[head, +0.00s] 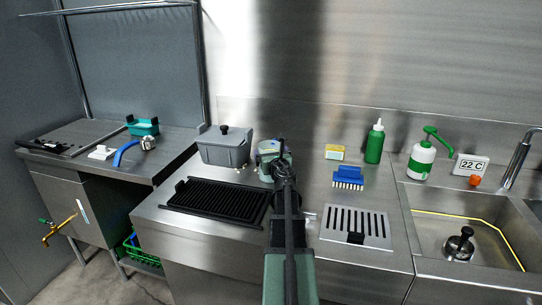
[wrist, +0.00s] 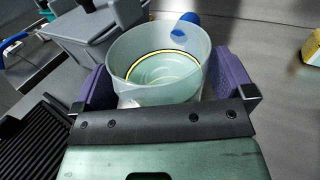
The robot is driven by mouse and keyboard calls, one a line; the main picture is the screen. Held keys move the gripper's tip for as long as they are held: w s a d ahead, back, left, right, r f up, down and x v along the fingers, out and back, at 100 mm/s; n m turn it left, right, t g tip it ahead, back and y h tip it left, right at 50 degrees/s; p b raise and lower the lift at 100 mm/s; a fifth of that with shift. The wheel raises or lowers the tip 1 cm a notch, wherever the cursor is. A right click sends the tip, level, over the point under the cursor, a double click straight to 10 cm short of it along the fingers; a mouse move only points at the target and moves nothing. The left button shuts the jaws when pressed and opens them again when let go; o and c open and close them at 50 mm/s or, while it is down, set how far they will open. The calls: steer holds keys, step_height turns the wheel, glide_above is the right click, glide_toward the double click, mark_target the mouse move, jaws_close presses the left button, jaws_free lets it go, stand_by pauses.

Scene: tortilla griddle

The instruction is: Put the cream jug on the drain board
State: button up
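A translucent pale-green jug (wrist: 158,68) with a yellow ring inside stands upright between the purple pads of my gripper (wrist: 163,88). The pads flank it closely on both sides; whether they press on it I cannot tell. In the head view my gripper (head: 272,153) is at the back of the middle counter, and my arm hides most of the jug there. A slotted steel panel (head: 380,237) lies flat to the right of my arm, and a black ribbed tray (head: 218,203) lies to the left. Which of these is the drain board is not certain.
A grey lidded bin (head: 222,150) stands left of my gripper. A blue brush (head: 348,178), a yellow sponge (head: 334,152) and a green bottle (head: 375,142) stand to the right. The sink (head: 425,235) with its tap is at far right.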

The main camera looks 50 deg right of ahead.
steer(key=v, duration=1.2)
steer(key=shift+a+r, duration=0.1)
steer(key=shift+r, duration=0.1)
